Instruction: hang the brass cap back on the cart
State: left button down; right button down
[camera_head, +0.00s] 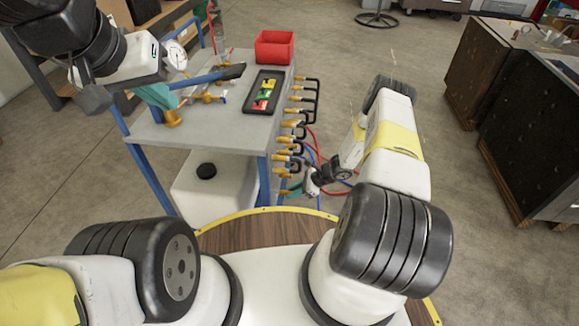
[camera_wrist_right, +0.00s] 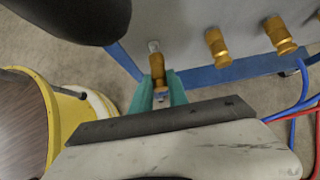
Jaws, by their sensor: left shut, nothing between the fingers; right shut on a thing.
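The brass cap (camera_wrist_right: 157,77) is between the teal fingertips of my right gripper (camera_wrist_right: 158,93) in the right wrist view. It is at a short grey peg on the cart's side panel; I cannot tell how far onto the peg it sits. In the head view my right gripper (camera_head: 287,192) is low at the near end of the cart's right side. The cart (camera_head: 215,133) has a grey top and blue legs. My left gripper (camera_head: 158,97) is shut and empty above the left part of the cart top.
Several other brass pieces (camera_wrist_right: 217,47) hang along the same panel. Red and blue hoses (camera_head: 318,150) hang close by. A black tray (camera_head: 264,92) and a red bin (camera_head: 274,47) stand on the cart. A white container (camera_head: 215,190) is below. Dark cabinets (camera_head: 500,95) stand right.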

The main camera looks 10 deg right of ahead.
jog(key=shift+w+a, duration=0.15)
jog(key=shift+a, duration=0.45)
dwell(0.6)
jog(key=shift+w+a, duration=0.1)
jog(key=shift+a, duration=0.2)
jog(key=shift+a, duration=0.1)
jog(key=c, duration=0.8)
grip_release()
jog(key=v, duration=0.7)
dwell(0.3)
dwell(0.5)
